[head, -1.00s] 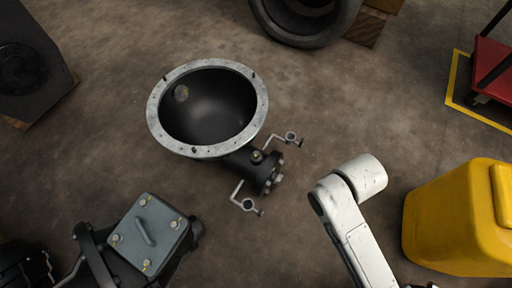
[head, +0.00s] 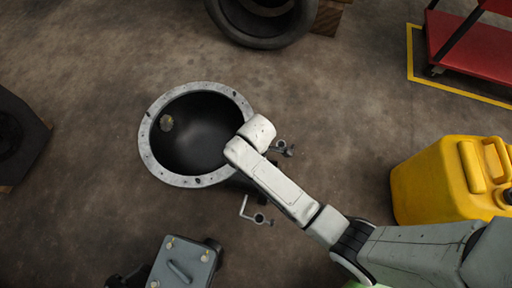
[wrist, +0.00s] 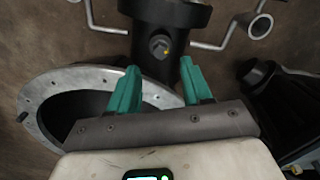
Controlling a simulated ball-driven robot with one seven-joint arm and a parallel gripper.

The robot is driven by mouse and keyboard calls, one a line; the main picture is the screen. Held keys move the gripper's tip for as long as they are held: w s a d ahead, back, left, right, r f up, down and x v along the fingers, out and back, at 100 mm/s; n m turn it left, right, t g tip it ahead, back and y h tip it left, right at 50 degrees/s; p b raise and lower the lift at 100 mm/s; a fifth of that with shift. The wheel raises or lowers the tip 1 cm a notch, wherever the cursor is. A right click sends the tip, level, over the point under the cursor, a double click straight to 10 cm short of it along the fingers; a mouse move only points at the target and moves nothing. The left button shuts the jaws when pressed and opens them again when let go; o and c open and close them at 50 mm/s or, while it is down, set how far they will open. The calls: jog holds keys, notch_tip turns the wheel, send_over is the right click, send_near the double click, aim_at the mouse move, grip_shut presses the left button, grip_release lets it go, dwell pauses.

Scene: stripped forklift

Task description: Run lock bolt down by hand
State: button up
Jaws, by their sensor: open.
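The lock bolt (wrist: 160,46) shows as a dark hex head with a small yellow mark, on the black neck of a bowl-shaped housing (head: 146,143). My gripper (wrist: 160,66) is open, with its two teal fingers apart. In the wrist view the bolt head appears between and just beyond the fingertips; nothing is held. I cannot tell the remaining height gap. The housing's pale flange also shows at lower left in the wrist view (wrist: 40,110). In the head view my arm covers the bolt and most of the neck, and my gripper is hidden.
Bent brackets with ring ends (head: 259,217) stick out beside the neck. A grey-lidded unit (head: 182,264) lies at the bottom. A yellow jerrycan (head: 435,185) stands right, a red cart (head: 470,45) upper right, a tyre (head: 262,25) at the top.

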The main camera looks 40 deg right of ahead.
notch_tip(320, 180, down, 7)
jog(key=b, duration=0.3)
jog(key=shift+r, duration=0.2)
jog(key=shift+c, duration=0.4)
grip_shut()
